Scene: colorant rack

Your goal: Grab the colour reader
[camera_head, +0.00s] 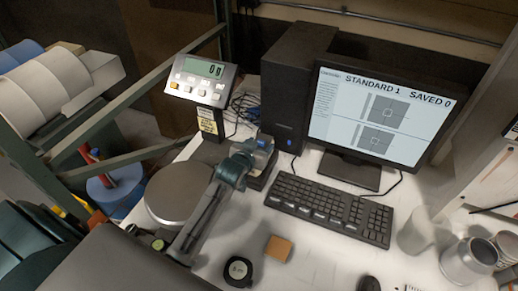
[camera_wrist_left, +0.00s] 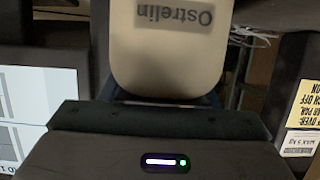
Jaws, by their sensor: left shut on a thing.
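The colour reader is a beige, rounded device labelled "Ostrelin" (camera_wrist_left: 172,60), filling the top middle of the left wrist view with its text upside down. My left gripper (camera_head: 250,154) is shut on it, beside the computer tower. In the left wrist view the dark gripper body spans the bottom, and its fingers lie mostly hidden behind the reader's lower end. In the head view the gripper largely covers the reader. A dark block (camera_head: 261,180) stands right there at the gripper; I cannot tell whether the reader touches it. My right gripper is out of view.
A black computer tower (camera_head: 296,80) and a monitor (camera_head: 375,115) stand behind. A keyboard (camera_head: 328,209) lies to the right. A scale's round plate (camera_head: 168,192) and its display (camera_head: 201,82) are to the left. A tape measure (camera_head: 238,271) and an orange block (camera_head: 279,248) lie in front.

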